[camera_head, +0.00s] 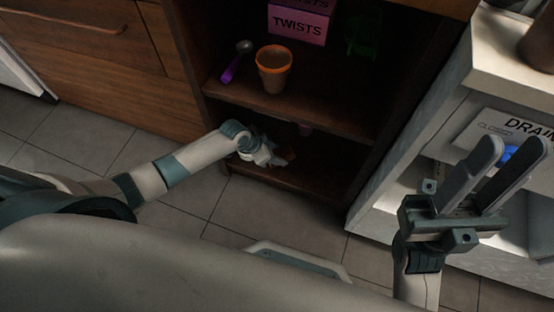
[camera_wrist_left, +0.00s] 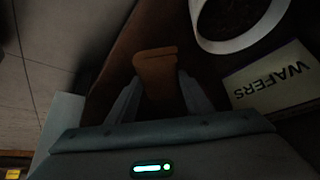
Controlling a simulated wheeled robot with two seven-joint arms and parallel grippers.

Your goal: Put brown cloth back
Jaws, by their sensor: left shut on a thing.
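My left gripper (camera_head: 281,160) reaches into the dark lower compartment of the wooden cabinet, over its bottom shelf (camera_head: 310,183). In the left wrist view the left gripper (camera_wrist_left: 160,82) is shut on the brown cloth (camera_wrist_left: 157,68), which stands out between its two fingers. In the head view only a small brownish bit of the cloth (camera_head: 291,154) shows beside the fingers. My right gripper (camera_head: 512,148) is open and empty, raised in front of the white unit at the right.
On the shelf above stand an orange-rimmed cup (camera_head: 273,70), a purple scoop (camera_head: 236,62) and a pink TWISTS box (camera_head: 300,22).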

